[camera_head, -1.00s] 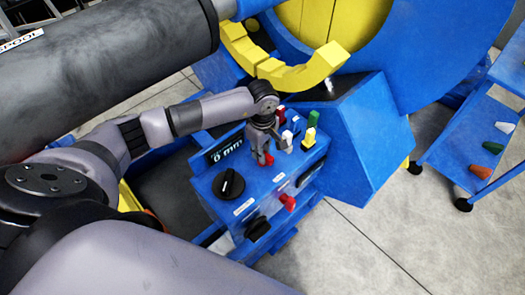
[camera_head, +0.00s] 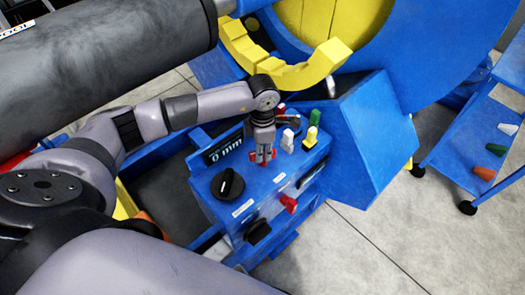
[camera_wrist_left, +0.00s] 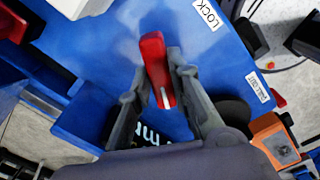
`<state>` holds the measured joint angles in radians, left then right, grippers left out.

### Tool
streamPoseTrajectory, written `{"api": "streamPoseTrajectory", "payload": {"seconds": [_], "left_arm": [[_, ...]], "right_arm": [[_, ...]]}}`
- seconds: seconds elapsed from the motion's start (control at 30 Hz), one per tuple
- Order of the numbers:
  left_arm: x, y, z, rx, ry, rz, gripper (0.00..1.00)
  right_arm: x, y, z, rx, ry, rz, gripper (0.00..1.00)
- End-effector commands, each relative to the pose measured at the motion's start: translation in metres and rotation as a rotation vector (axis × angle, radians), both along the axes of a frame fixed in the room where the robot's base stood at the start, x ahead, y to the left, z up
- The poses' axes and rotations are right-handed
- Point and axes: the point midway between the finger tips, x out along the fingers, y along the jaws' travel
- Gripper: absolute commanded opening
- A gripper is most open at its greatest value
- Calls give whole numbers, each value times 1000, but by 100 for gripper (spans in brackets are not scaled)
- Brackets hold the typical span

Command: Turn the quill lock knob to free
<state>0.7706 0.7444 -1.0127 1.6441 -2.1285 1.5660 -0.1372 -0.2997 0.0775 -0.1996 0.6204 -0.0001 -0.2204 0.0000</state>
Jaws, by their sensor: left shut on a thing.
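The red quill lock knob (camera_head: 268,157) is on top of the blue control box (camera_head: 215,186) in the head view, partly hidden by my left gripper (camera_head: 262,158). In the left wrist view the knob (camera_wrist_left: 155,62) is a long red handle with a white pointer line. My left gripper (camera_wrist_left: 160,80) has a finger on each side of the knob and is shut on it. A white label reading LOCK (camera_wrist_left: 206,13) lies on the blue face near the knob. Another small label (camera_wrist_left: 258,88) is too small to read surely. My right gripper is not in view.
A black dial (camera_head: 227,184) and a display reading 0 mm (camera_head: 225,150) are close by on the box. A red knob (camera_head: 289,204) sits on the front face.

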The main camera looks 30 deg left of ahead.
Motion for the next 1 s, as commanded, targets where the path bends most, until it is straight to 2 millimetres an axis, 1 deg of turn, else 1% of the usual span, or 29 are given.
{"api": "streamPoseTrajectory", "payload": {"seconds": [0.2, 0.5, 0.7, 1.0], "left_arm": [[0, 1, 0, 1, -1, 200, 0], [0, 1, 0, 1, -1, 417, 0], [0, 1, 1, 1, -1, 505, 0], [0, 1, 1, 2, -1, 555, 0]], "right_arm": [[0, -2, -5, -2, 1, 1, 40], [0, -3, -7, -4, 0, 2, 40], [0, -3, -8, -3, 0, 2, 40], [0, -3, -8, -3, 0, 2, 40]]}}
